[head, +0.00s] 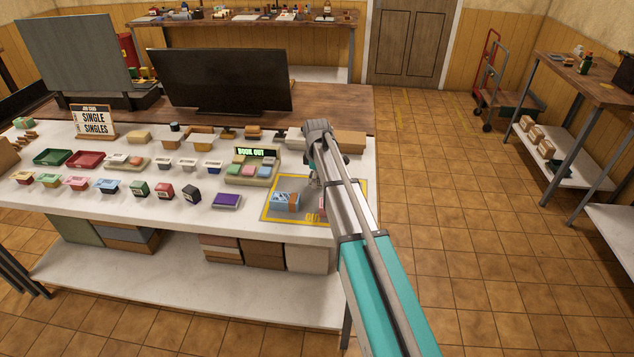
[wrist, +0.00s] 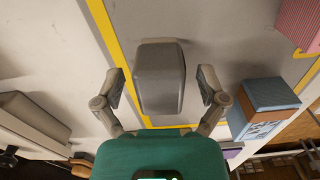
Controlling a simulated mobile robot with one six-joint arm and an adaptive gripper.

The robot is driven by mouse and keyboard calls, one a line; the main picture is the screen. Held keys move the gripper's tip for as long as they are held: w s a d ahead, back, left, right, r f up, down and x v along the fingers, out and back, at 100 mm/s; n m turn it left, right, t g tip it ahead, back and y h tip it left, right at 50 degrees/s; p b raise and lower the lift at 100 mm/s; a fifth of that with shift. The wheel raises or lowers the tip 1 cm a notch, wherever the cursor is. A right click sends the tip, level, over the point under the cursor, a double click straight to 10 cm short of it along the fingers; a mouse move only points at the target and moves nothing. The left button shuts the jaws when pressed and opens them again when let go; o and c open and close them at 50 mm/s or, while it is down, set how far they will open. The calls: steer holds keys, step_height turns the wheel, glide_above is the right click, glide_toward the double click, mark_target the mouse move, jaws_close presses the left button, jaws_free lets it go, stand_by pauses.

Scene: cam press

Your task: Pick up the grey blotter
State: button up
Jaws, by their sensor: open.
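A grey block-like object with rounded edges, which looks like the grey blotter (wrist: 160,78), lies between my fingers in the wrist view, at the yellow border of a grey mat. My gripper (wrist: 158,88) is open, with one finger on each side of it and a visible gap to each. I cannot tell whether the fingers are down at its height. In the head view my gripper (head: 314,178) is over the marked mat (head: 270,212) at the bench's right end, partly hidden by my arm. The blotter is not clearly visible there.
A blue box with a brown band (head: 285,201) stands on the mat beside my gripper, with a pink striped item (wrist: 300,27) farther off. A tray of coloured blocks under a "BOOK OUT" sign (head: 256,152) is to the left. A pale grey piece (wrist: 32,118) lies outside the mat.

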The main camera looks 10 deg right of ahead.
stand_by(0.4)
steer(key=c, duration=1.3)
steer(key=shift+o, duration=0.2)
steer(key=shift+r, duration=0.15)
steer(key=shift+r+p, duration=0.9)
steer(key=shift+p, duration=0.15)
steer(key=s+d+r+p, duration=0.1)
steer(key=s+r+p, duration=1)
steer(key=s, duration=0.3)
